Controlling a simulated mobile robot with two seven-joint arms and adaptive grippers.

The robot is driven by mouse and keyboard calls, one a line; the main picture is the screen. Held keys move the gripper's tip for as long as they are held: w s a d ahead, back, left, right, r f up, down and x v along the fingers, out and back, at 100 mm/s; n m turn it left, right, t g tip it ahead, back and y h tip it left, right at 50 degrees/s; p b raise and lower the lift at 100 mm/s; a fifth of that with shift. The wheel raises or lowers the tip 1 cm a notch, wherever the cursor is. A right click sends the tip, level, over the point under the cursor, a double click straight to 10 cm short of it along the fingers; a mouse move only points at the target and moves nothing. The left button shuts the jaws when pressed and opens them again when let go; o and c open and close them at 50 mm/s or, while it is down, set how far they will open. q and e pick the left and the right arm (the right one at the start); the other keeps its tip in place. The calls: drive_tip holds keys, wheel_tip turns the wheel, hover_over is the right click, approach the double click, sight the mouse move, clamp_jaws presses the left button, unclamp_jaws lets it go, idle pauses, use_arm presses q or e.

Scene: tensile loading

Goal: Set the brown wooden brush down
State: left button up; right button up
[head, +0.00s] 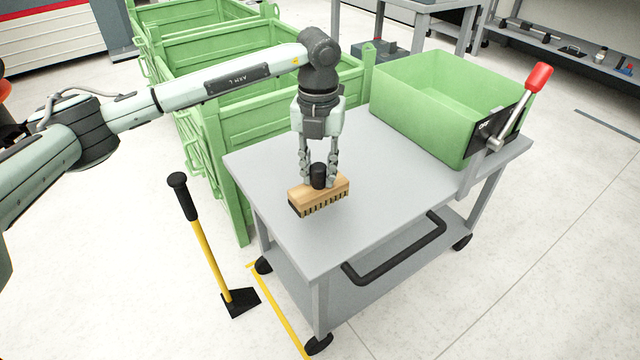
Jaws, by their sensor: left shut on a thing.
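The brown wooden brush (327,195) has a light wooden block with dark bristles pointing down. It is at the left half of the grey cart top (365,235). My left gripper (319,180) points straight down over it, with its fingers shut on the brush around a black part at its top. The brush is level and close to the cart top; I cannot tell whether the bristles touch the surface. My right gripper is not in view.
A green bin (430,110) stands on the cart's far right, beside a red-handled lever (538,78). Large green crates (225,120) stand behind the cart. A yellow-handled tool (207,245) stands left on the floor. The cart's front top is clear, with a black handle (400,255) at its edge.

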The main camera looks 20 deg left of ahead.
sight(319, 186)
use_arm(q)
drive_tip(key=shift+w+f, duration=0.35)
drive_tip(key=shift+f, duration=1.8)
drive_tip(key=shift+f, duration=0.2)
drive_tip(key=o, duration=1)
drive_tip(key=shift+o, duration=0.2)
drive_tip(key=shift+r, duration=0.15)
wheel_tip(319, 186, up, 12)
drive_tip(key=shift+r, duration=0.1)
